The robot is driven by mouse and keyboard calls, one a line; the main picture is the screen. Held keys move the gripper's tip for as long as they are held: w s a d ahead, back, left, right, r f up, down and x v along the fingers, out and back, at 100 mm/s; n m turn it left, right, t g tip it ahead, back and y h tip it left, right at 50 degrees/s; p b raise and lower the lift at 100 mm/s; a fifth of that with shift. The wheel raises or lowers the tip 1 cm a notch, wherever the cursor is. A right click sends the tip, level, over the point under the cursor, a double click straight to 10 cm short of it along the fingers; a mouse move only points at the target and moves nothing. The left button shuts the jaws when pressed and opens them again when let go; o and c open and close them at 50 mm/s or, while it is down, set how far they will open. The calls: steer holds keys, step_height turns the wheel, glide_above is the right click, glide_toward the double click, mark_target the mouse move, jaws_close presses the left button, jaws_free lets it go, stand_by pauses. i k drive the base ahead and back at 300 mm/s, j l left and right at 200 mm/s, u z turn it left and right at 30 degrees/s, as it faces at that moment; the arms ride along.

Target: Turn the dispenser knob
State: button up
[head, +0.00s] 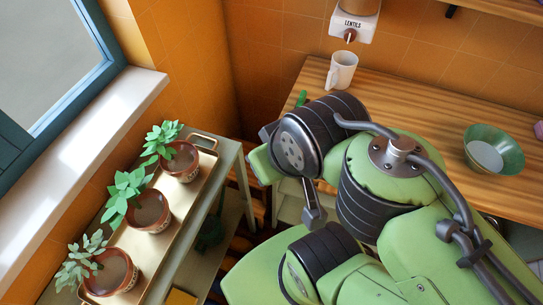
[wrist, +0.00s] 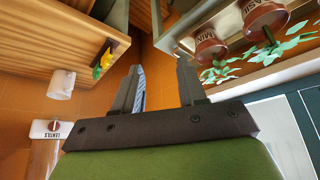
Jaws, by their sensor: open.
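A white dispenser (head: 352,24) labelled LENTILS is mounted on the orange tiled wall at the top of the head view. Its red-brown knob (head: 350,36) sits below the label. The dispenser also shows at the lower left of the wrist view (wrist: 48,130), where its knob (wrist: 55,126) looks small. A white mug (head: 342,71) stands on the wooden counter below the dispenser; it also shows in the wrist view (wrist: 61,84). My gripper (wrist: 160,68) is open and empty, apart from the dispenser. In the head view my arm largely hides the gripper.
The wooden counter (head: 430,110) runs along the wall and bears a green bowl (head: 494,150) at the right. A tray (head: 205,190) with three potted plants lies on a side table at the left, by the window. The counter between mug and bowl is clear.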

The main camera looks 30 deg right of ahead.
mark_target(351, 35)
steer(key=z, duration=1.45)
